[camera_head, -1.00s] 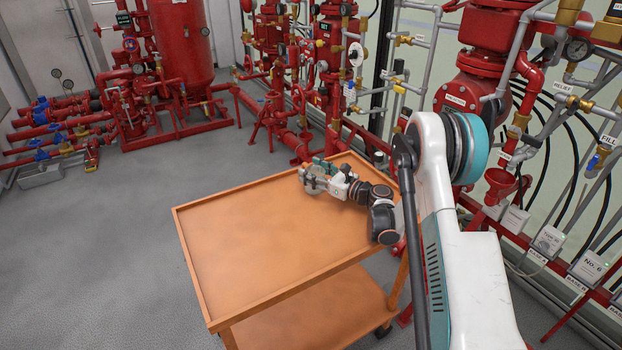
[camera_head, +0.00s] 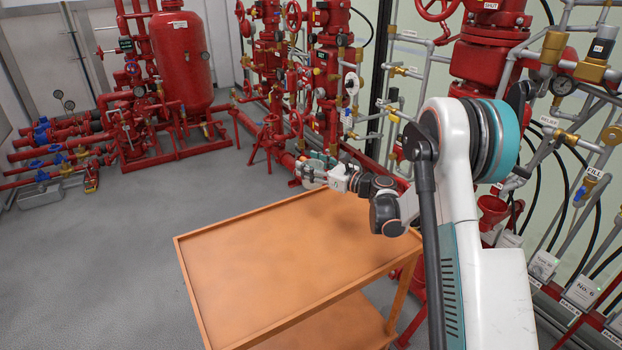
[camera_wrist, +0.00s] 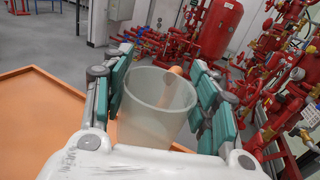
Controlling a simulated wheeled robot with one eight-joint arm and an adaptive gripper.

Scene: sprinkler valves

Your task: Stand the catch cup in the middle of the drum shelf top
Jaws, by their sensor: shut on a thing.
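The catch cup (camera_wrist: 155,100) is a translucent pale cup, with its open rim visible in the wrist view. My gripper (camera_wrist: 166,92) is shut on it, with the teal finger pads on both sides. In the head view my gripper (camera_head: 318,172) is above the far edge of the orange cart (camera_head: 250,262), and the cup appears apart from the cart. The cup is small and hard to make out there. The cart has a raised rim and a bare top. I cannot tell which surface is the drum shelf top.
A red tank (camera_head: 181,62) with low pipework stands at the back left. Red valves and grey pipes line the right side, close to my arm. The grey floor (camera_head: 95,265) left of the cart is clear. A small orange rounded thing (camera_wrist: 177,70) shows behind the cup rim.

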